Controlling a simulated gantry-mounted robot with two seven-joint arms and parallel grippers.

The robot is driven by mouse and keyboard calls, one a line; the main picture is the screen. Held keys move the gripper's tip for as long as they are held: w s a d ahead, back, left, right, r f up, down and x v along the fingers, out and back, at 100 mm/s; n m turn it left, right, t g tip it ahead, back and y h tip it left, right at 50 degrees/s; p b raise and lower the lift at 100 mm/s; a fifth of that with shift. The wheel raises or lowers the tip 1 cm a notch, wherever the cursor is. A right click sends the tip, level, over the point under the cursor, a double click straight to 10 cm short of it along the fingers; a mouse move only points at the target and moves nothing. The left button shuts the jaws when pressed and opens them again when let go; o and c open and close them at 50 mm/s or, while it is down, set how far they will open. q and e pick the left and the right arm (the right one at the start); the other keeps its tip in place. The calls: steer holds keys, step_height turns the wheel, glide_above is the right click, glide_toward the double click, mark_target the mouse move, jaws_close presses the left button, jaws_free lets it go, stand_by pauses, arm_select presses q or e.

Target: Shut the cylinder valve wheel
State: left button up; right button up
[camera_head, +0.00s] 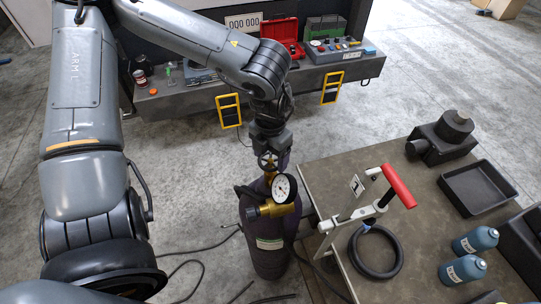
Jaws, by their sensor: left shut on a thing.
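A dark purple gas cylinder (268,250) stands upright on the floor left of the workbench. A brass regulator (276,206) with a round white gauge (284,187) sits at its top. The valve wheel (267,160) is a small spoked wheel above the gauge. My left gripper (268,153) comes down from above and is shut on the valve wheel. Its fingers are small and partly merge with the wheel and valve. My right gripper does not show.
A workbench (318,178) at right holds a red-handled tool (398,186), a black hose ring (399,262), a black tray (479,187) and blue bottles (463,270). Hoses (187,263) lie on the floor around the cylinder. A truck bed with tool cases is behind.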

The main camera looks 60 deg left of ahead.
mark_target(270, 160)
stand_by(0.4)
arm_select(q)
steer(key=o, duration=1.1)
steer(key=shift+c, duration=0.2)
step_height(270, 160, up, 11)
steer(key=shift+s, duration=0.1)
